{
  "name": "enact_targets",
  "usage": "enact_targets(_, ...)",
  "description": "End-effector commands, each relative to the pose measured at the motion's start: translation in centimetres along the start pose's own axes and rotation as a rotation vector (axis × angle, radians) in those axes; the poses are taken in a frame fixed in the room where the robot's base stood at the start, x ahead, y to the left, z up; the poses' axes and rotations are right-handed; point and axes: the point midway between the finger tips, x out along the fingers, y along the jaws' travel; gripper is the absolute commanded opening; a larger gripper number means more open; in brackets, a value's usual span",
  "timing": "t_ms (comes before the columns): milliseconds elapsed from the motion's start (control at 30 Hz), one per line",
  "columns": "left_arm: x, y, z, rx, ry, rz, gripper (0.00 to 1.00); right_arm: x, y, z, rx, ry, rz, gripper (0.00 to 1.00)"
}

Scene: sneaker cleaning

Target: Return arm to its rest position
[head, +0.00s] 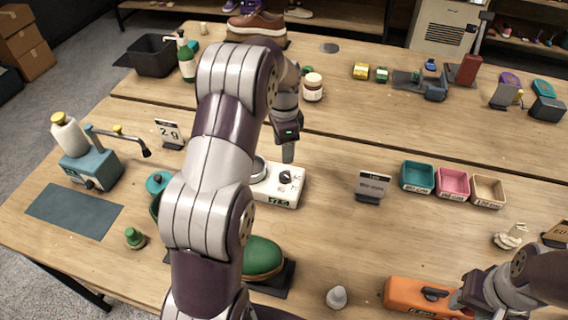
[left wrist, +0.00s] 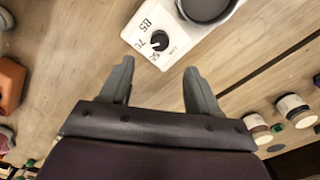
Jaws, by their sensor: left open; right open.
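My left arm reaches up the middle of the head view, with its gripper (head: 288,152) pointing down above the white device with a dial (head: 284,195). In the left wrist view the left gripper (left wrist: 158,75) has its two fingers spread with nothing between them. The dial device (left wrist: 163,35) lies beyond the fingertips there. My right gripper (head: 462,298) is at the lower right of the head view, beside an orange case (head: 420,298); its fingertips are hard to make out, and I cannot tell whether it touches the case.
A green shoe (head: 262,258) sits on a dark stand, partly hidden by my left arm. A teal pump dispenser (head: 90,165) stands left. Three small bins (head: 452,196) and a sign (head: 371,187) stand right. A brown shoe (head: 256,24) is at the back.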

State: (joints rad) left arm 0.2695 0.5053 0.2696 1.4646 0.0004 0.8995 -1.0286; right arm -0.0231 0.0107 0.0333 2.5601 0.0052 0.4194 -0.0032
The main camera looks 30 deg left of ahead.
Motion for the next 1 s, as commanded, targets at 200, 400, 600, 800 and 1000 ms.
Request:
enact_targets(200,-2.1,0.0,0.1,0.0,0.0,0.0,0.61,0.2,0.0,0.0,0.0,0.0,0.0,0.43)
enact_targets(400,-2.1,0.0,0.0,0.0,0.0,0.0,0.61,0.2,0.0,0.0,0.0,0.0,0.0,0.43)
enact_targets(600,-2.1,0.0,0.0,0.0,0.0,0.0,0.61,0.2,0.0,0.0,0.0,0.0,0.0,0.43)
enact_targets(800,-1.3,-0.2,-0.1,-0.189,0.02,-0.026,0.61,0.2,0.0,0.0,0.0,0.0,0.0,0.43)
enact_targets(1000,0.7,8.6,2.3,-0.671,0.044,-0.03,0.61,0.2,0.0,0.0,0.0,0.0,0.0,0.43)
